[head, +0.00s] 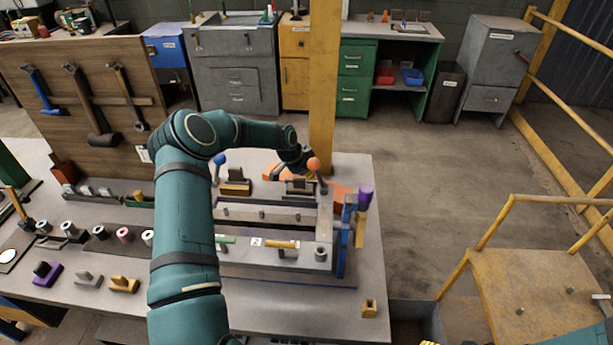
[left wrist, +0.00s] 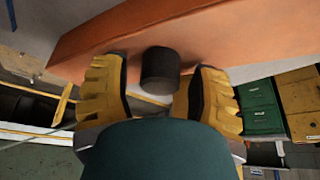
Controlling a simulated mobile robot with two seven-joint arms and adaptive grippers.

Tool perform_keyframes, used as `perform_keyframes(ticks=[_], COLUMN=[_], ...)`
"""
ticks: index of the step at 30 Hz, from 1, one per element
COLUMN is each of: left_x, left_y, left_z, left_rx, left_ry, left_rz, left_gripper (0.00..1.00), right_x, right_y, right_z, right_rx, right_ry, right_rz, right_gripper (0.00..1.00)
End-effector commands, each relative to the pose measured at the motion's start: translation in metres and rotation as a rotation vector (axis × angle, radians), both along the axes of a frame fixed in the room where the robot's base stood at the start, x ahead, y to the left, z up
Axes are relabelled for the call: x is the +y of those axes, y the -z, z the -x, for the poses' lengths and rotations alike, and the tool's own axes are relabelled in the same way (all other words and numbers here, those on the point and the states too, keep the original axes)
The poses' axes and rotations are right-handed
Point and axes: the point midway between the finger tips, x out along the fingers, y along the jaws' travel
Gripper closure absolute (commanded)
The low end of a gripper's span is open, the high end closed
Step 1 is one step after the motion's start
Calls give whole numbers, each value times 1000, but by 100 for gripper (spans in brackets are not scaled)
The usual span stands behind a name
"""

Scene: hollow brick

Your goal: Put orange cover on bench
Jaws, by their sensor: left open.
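The orange cover (head: 342,194) is partly hidden behind my left arm and gripper at the back right of the bench (head: 367,270) in the head view. In the left wrist view the cover (left wrist: 225,38) fills the top as a broad orange slab with a dark round knob (left wrist: 160,70). My left gripper (left wrist: 163,92) is open, its yellow-padded fingers on either side of the knob. I cannot tell whether they touch it. In the head view the left gripper (head: 308,172) is small and mostly hidden by the wrist.
A long metal fixture (head: 265,212) lies along the bench beneath my left arm. A blue upright piece with a purple knob (head: 366,193) stands at its right end. A yellow post (head: 323,90) rises behind the bench. Small blocks and rollers line the left. Open floor lies right.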

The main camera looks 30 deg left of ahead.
Motion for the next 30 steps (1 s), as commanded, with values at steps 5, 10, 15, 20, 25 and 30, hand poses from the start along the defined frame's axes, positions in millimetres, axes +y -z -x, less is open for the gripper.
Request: perform_keyframes(ticks=[5, 10, 15, 20, 25, 30], left_x=[7, 15, 19, 22, 22, 22], left_y=[-31, -64, -91, -105, -109, -108], left_z=[11, 24, 34, 40, 42, 42], left_rx=[-3, -4, -2, -2, -1, -1], left_ry=[-1, -3, -3, -1, 0, 0], left_rz=[-4, -4, -2, -1, 0, 0], left_gripper=[41, 41, 41, 41, 41, 41], right_x=[0, 0, 0, 0, 0, 0], right_y=[0, 0, 0, 0, 0, 0], right_z=[0, 0, 0, 0, 0, 0], right_rx=[0, 1, 1, 1, 1, 1], right_ry=[0, 0, 0, 0, 0, 0], right_rz=[0, 0, 0, 0, 0, 0], right_gripper=[44, 44, 44, 44, 44, 44])
